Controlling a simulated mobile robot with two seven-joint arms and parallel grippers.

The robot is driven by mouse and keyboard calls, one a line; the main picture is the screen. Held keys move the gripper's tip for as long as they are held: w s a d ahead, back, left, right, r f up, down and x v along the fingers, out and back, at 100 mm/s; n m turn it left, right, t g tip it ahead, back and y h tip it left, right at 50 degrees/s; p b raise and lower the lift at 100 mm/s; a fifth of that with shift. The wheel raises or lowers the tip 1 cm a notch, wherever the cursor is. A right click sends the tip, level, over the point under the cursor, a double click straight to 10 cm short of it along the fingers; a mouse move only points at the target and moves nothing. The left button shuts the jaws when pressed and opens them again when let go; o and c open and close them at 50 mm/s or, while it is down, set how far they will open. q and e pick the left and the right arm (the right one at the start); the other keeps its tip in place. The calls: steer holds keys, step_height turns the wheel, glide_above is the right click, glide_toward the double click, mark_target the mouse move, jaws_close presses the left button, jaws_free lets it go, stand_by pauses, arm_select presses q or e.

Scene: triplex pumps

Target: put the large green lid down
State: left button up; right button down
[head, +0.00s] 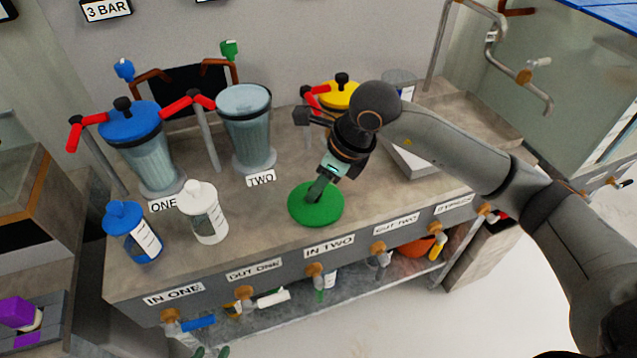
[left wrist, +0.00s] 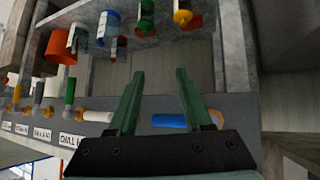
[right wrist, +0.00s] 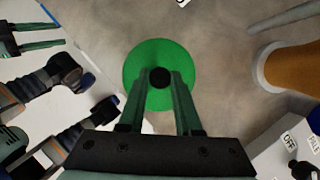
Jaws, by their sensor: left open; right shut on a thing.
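The large green lid (head: 316,207) is flat at the front of the grey bench, behind the IN TWO label. My right gripper (head: 314,196) is above it, pointing down. In the right wrist view, its fingers (right wrist: 160,75) are shut on the black knob at the middle of the lid (right wrist: 140,62). I cannot tell whether the lid touches the bench or hangs just above it. My left gripper (left wrist: 158,72) is open and empty in the left wrist view, in front of the bench's valves and lower shelf.
Vessel TWO (head: 246,125) stands uncovered behind the lid. Vessel ONE (head: 150,150) has a blue lid. A white bottle (head: 203,215) and a blue-capped bottle (head: 133,235) stand at the front left. A yellow-lidded vessel (head: 340,95) is behind my right arm.

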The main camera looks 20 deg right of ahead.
steer(key=shift+f, duration=0.15)
steer(key=c, duration=0.6)
jaws_free()
steer(key=shift+r, duration=0.3)
steer(key=p+v, duration=0.1)
steer(key=v, duration=1.1)
steer(key=shift+f, duration=0.1)
